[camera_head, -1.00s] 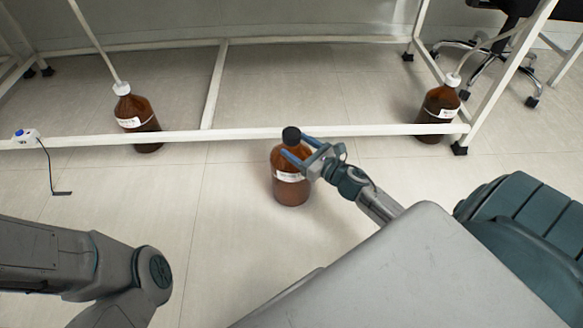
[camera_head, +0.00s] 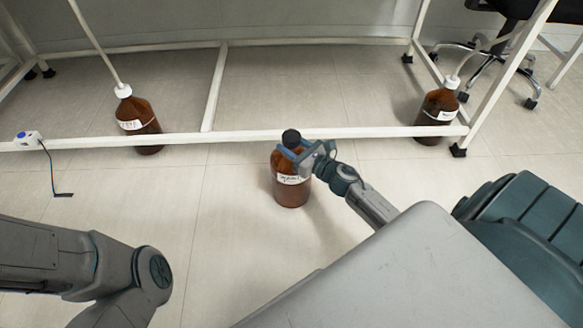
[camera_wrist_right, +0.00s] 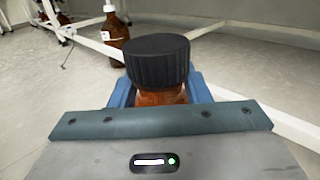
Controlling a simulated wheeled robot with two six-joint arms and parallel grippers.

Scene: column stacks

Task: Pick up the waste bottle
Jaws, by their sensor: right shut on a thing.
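The waste bottle, a brown bottle (camera_head: 290,185) with a black cap and a white label, stands upright on the floor in the middle of the head view. My right gripper (camera_head: 293,151) is shut on its neck, just below the cap. In the right wrist view the black cap (camera_wrist_right: 157,61) fills the middle, with the blue fingers of my right gripper (camera_wrist_right: 158,92) on either side of the brown neck below it. My left arm shows at the lower left of the head view, but its gripper is out of view.
Two more brown bottles with white caps and tubes stand at the left (camera_head: 139,122) and right (camera_head: 437,113), by a white frame (camera_head: 250,133) whose low bar runs behind the waste bottle. A small white device (camera_head: 28,140) with a cable sits at the far left. A wheeled chair (camera_head: 497,62) stands back right.

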